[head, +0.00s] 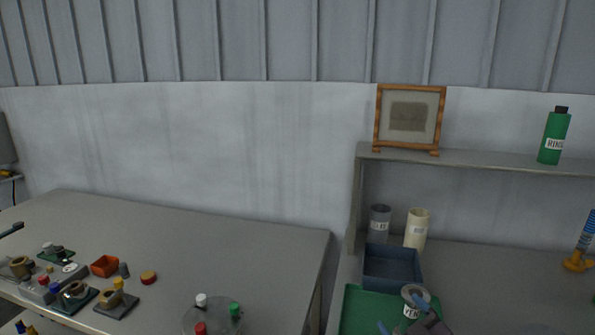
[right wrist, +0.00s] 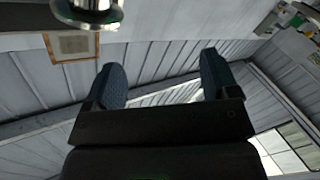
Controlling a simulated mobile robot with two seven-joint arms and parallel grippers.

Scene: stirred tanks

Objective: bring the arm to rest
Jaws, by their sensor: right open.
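My right gripper (head: 404,313) is at the bottom of the head view, with its blue fingertips apart. A grey can (head: 411,311) with a partly readable label shows at the fingers; I cannot tell from the head view whether they touch it. In the right wrist view the two dark blue fingers of my right gripper (right wrist: 162,78) stand wide apart with nothing between them. Beyond them are the wall panels and roof. My left gripper cannot be made out in either view.
A blue bin (head: 392,267), a green mat (head: 362,305), a grey can (head: 379,223) and a cream can (head: 417,229) are near my right gripper. The shelf (head: 480,158) holds a picture frame (head: 410,117) and green bottle (head: 553,136). The left table (head: 220,255) has clear room.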

